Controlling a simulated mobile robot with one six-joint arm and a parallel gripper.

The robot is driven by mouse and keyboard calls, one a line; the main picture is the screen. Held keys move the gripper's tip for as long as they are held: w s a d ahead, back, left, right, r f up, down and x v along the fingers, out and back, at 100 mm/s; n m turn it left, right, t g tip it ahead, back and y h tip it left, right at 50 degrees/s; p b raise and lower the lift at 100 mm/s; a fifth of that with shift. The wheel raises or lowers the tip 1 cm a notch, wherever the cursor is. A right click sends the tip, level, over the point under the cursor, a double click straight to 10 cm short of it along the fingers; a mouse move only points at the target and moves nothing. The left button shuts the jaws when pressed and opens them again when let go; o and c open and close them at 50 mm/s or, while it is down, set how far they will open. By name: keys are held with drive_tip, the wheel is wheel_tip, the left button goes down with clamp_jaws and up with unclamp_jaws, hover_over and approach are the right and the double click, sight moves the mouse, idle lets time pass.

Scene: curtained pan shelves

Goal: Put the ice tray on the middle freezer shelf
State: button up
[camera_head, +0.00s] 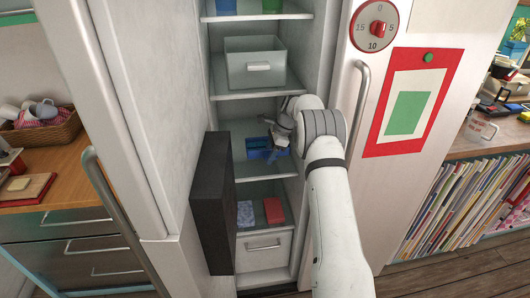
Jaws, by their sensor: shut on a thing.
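The ice tray (257,143) is blue and sits within the middle shelf bay of the tall open freezer, low above the pale shelf (245,171). My gripper (276,150) reaches into this bay from the right and is shut on the tray's right part. The wrist and fingers hide some of the tray. I cannot tell whether the tray's underside touches the shelf.
A grey bin (257,68) fills the shelf above. Below are a speckled blue pack (245,214), a red box (274,210) and a white drawer (264,251). A dark panel (213,205) stands at the left of the opening; a white door (345,120) is at right.

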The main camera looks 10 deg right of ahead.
drive_tip(key=shift+a, duration=0.4)
drive_tip(key=shift+a+r, duration=0.1)
drive_tip(key=shift+s, duration=0.1)
drive_tip(key=shift+f+b, duration=1.4)
drive_tip(key=shift+f, duration=1.9)
drive_tip(key=shift+f, duration=0.2)
drive_tip(key=o, duration=1.3)
